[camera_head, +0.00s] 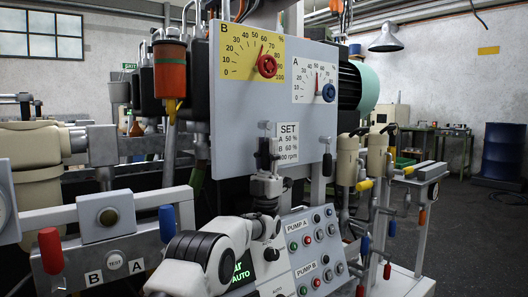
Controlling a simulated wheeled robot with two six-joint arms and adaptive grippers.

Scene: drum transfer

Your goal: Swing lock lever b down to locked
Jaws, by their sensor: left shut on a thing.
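The grey panel (215,120) carries a yellow dial B (240,60) with a red knob (267,66) and a white dial A (310,85) with a blue knob (328,92). My left gripper (268,150) is at the panel's lower edge, below dial B and beside the SET plate (289,143). It is shut on a small dark part there, apparently lock lever b; the fingers hide most of it, so its angle cannot be told. A similar dark lever (327,164) hangs down at the panel's lower right. My right gripper is not in view.
A console (312,245) with pump buttons stands just below my left gripper. At the left are a red handle (50,250) and a blue handle (167,223) near labels B and A. A rack with pipes (405,175) stands right; open floor (480,220) lies beyond.

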